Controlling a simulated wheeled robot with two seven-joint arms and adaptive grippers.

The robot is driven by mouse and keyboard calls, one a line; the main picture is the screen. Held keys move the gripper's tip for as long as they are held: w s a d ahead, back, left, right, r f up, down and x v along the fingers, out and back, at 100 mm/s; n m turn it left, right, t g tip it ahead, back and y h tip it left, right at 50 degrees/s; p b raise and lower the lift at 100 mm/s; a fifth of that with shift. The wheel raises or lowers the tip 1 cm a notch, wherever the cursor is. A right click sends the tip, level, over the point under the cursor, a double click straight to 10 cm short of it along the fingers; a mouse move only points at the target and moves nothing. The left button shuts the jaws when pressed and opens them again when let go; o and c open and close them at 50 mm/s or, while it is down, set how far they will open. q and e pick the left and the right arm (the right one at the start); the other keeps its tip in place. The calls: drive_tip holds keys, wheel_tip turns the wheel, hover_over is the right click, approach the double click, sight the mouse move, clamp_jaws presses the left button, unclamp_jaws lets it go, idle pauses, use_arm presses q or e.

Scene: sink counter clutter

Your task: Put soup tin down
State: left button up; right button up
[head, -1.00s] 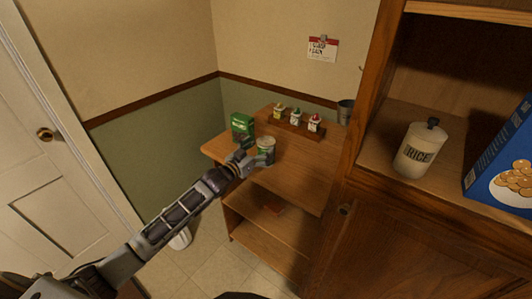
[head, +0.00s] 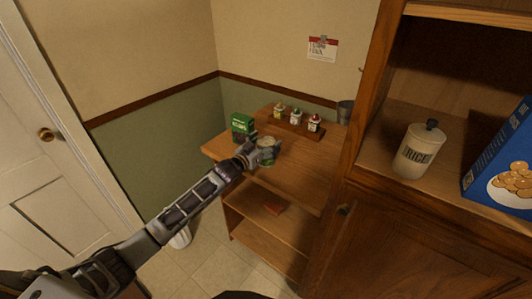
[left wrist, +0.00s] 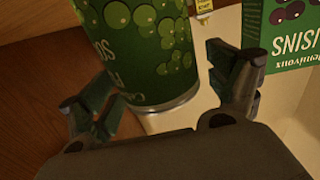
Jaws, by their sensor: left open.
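The soup tin (head: 267,143) is green with a pale top and is on the wooden shelf unit's top, partly covered by my left gripper (head: 260,146) in the head view. In the left wrist view the tin (left wrist: 150,55) shows a green label with pale green round shapes and a metal bottom rim. My left gripper (left wrist: 160,95) is open, with one finger on each side of the tin's lower part. I cannot tell whether a finger touches it. My right gripper is not in view.
A green raisins box (head: 242,127) stands just left of the tin and also shows in the left wrist view (left wrist: 285,35). A rack with small jars (head: 296,122) is behind, a grey cup (head: 345,112) at the back right. The unit's top (head: 295,165) is clear towards the front right.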

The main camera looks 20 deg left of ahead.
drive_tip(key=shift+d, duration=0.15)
use_arm(q)
drive_tip(key=c, duration=0.4)
drive_tip(key=shift+c, duration=1.2)
drive_tip(key=c, duration=0.5)
drive_tip(key=shift+r, duration=0.1)
clamp_jaws()
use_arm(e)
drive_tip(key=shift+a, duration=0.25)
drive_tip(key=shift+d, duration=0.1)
